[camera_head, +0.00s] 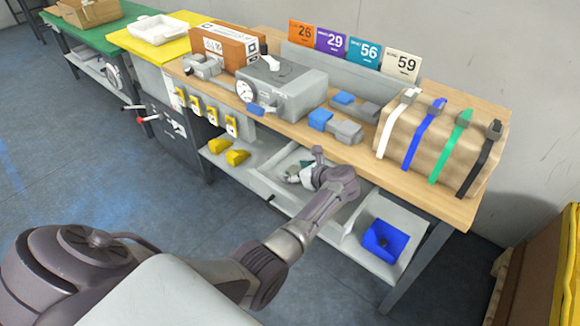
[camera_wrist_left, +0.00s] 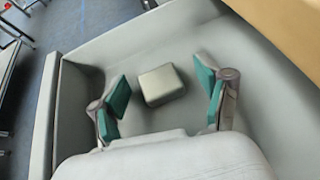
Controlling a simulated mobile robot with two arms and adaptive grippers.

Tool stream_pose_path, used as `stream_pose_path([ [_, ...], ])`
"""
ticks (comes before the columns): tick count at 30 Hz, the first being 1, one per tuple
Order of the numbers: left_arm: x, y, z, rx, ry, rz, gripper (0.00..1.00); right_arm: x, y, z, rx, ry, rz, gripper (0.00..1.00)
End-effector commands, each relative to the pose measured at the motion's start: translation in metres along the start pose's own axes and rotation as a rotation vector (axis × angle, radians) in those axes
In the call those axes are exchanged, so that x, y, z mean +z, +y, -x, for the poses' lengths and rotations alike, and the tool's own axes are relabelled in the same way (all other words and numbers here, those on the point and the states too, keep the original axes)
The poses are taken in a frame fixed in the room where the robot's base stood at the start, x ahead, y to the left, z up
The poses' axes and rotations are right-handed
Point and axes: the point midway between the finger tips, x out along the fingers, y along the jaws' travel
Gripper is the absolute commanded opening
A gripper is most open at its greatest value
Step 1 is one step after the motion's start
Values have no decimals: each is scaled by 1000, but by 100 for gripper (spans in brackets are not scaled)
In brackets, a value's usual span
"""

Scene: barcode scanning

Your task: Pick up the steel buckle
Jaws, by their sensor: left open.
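A small silver-grey block, which looks like the steel buckle (camera_wrist_left: 161,86), lies on the floor of a pale grey tray (camera_wrist_left: 75,82) in the left wrist view. My left gripper (camera_wrist_left: 162,88) is open, with its green-padded fingers on either side of the block and a gap to each. In the head view my left gripper (camera_head: 300,172) reaches into the open tray under the workbench top. I cannot make out the block there. My right gripper is not in view.
The wooden bench top (camera_head: 440,197) overhangs the tray. On it are a brown package (camera_head: 425,135) with coloured straps, a grey machine with a dial (camera_head: 282,90) and blue-grey parts (camera_head: 335,125). A blue bin (camera_head: 382,240) sits right of the tray.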

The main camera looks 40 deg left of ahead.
Motion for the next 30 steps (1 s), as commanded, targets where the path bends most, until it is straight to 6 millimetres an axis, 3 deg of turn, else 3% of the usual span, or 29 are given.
stream_pose_path([
  [5, -1, 0, 1, -1, 1, 0, 76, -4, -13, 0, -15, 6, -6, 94],
  [18, 0, 0, 0, -1, 0, 0, 7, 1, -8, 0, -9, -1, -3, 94],
  [30, 7, -3, 4, -3, 0, 1, 6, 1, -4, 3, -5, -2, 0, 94],
])
